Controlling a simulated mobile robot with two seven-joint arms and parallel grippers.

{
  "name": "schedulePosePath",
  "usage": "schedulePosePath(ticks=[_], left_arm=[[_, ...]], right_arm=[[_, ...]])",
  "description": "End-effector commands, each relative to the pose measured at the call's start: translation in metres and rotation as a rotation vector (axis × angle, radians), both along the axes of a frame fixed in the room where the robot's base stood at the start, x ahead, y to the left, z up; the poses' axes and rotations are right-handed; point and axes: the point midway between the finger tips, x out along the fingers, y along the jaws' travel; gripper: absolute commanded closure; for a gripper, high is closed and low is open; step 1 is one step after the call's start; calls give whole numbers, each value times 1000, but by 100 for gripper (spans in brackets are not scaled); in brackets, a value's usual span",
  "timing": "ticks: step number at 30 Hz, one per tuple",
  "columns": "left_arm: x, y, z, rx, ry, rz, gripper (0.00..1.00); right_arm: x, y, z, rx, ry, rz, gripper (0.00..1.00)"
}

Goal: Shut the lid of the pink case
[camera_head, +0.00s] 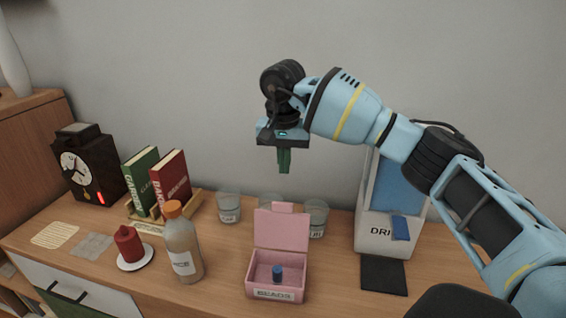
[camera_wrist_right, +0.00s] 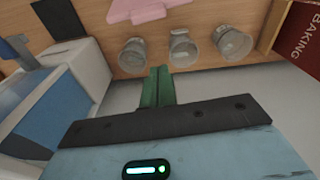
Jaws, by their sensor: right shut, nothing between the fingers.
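The pink case (camera_head: 275,290) stands on the wooden counter with its lid (camera_head: 281,229) raised upright at the back. A small blue cylinder (camera_head: 277,273) is inside it, and a label is on its front. In the right wrist view, part of the pink lid (camera_wrist_right: 138,10) shows at the top edge. My right gripper (camera_head: 284,168) hangs above and behind the case, pointing down, apart from the lid. Its green fingers are shut and empty, and they also show in the right wrist view (camera_wrist_right: 159,75). My left gripper is not in view.
Several glasses (camera_head: 229,207) stand behind the case. A bottle with an orange cap (camera_head: 181,245) stands left of it, with a red candle (camera_head: 128,244), books (camera_head: 171,180) and a clock (camera_head: 86,165) beyond. A white-and-blue dispenser (camera_head: 376,229) and dark mat (camera_head: 384,275) are at right.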

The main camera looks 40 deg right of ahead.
Motion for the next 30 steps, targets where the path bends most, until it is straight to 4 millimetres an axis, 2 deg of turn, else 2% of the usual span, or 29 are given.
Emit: schedulePosePath(ticks=[3, 11, 19, 30], left_arm=[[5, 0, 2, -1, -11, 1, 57], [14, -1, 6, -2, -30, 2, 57], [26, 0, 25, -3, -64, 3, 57], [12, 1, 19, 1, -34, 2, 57]], right_arm=[[1, -1, -24, 0, 3, 0, 100], [4, -4, -72, 1, 2, -1, 100], [-17, 17, -60, 0, -6, 2, 100], [-23, 23, -62, 1, -1, 0, 100]])
